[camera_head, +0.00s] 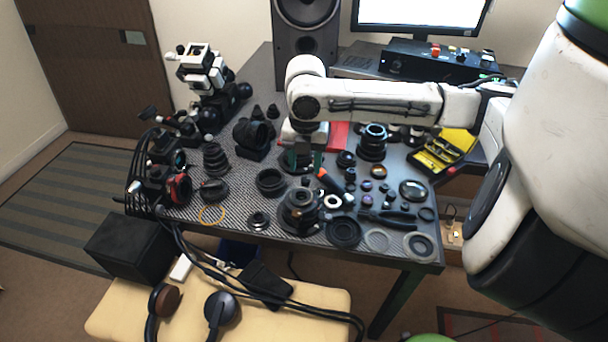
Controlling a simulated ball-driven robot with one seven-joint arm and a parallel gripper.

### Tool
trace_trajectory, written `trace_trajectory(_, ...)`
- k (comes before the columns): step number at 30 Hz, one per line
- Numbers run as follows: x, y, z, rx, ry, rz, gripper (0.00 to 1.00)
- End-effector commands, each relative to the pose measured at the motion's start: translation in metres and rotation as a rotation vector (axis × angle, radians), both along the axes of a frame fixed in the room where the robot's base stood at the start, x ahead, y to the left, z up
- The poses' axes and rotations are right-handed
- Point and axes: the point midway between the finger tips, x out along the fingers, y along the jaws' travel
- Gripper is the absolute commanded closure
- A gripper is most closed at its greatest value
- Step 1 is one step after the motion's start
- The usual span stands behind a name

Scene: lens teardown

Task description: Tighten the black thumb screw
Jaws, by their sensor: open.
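My gripper (304,164) hangs at the end of my white arm over the middle of the table. Its dark green fingers point down and are apart, with nothing seen held between them. I cannot surely pick out the black thumb screw; many black parts here are small and alike. A camera rig with black knobs and cables (165,165) stands at the table's left edge. A large black lens part (299,208) stands upright just in front of my gripper. What lies directly behind the fingers is partly hidden.
Lens rings and barrels crowd the table (430,258). A black ring (270,181) lies left of the gripper, an orange-handled tool (329,181) to its right. A tall lens (373,142) and yellow case (444,150) stand farther right. A speaker (305,45) stands behind.

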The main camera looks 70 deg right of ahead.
Motion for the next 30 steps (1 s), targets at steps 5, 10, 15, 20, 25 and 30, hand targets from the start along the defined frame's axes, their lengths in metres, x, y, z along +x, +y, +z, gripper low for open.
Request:
trace_trajectory(5, 0.000, 0.000, -0.028, 0.000, 0.001, -0.002, 0.50)
trace_trajectory(10, 0.000, 0.000, -0.041, -0.001, 0.000, -0.001, 0.50)
trace_trajectory(15, 0.000, 0.000, -0.044, -0.002, 0.000, 0.000, 0.50)
trace_trajectory(20, 0.000, 0.000, -0.044, -0.002, 0.000, 0.000, 0.50)
trace_trajectory(25, 0.000, 0.000, -0.044, -0.002, 0.000, 0.000, 0.65)
trace_trajectory(30, 0.000, 0.000, -0.043, -0.002, 0.000, 0.000, 0.81)
